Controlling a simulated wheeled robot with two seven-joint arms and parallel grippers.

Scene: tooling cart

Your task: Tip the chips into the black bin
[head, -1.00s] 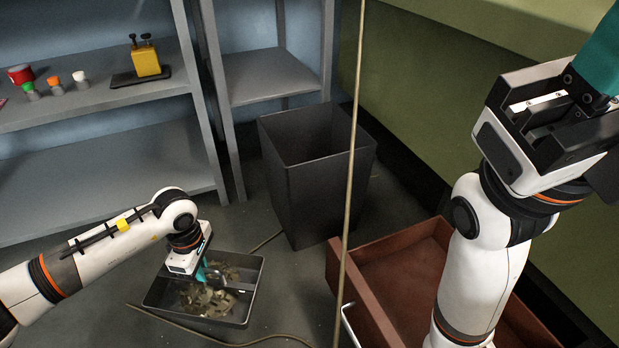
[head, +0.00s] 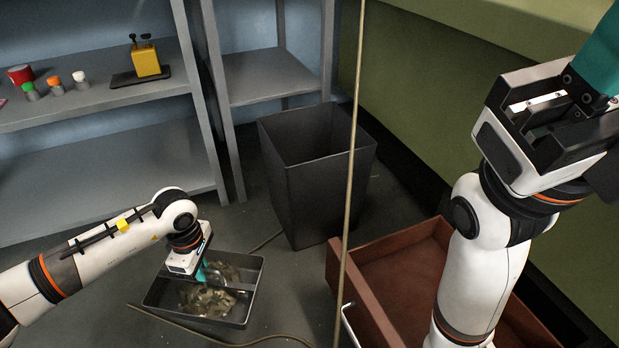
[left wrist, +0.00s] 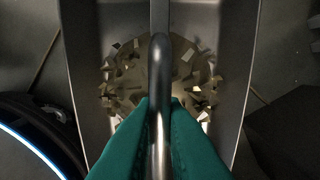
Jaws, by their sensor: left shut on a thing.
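A dark grey tray (head: 253,291) with a heap of pale metal chips (head: 207,300) in it sits on the floor at the lower left of the head view. My left gripper (head: 207,276) is over the tray. In the left wrist view its teal fingers (left wrist: 160,125) are shut on the tray's bar handle (left wrist: 160,68), with the chips (left wrist: 120,82) below. The black bin (head: 313,198) stands upright and open behind and right of the tray. My right gripper (head: 597,62) is raised at the upper right; its fingertips are cut off by the frame edge.
A reddish-brown open box (head: 400,285) is on the floor at the right. A thin cable or rope (head: 349,180) hangs in front of the bin, and cords lie around the tray. Grey shelving (head: 90,95) holds a yellow block (head: 146,62) and small items.

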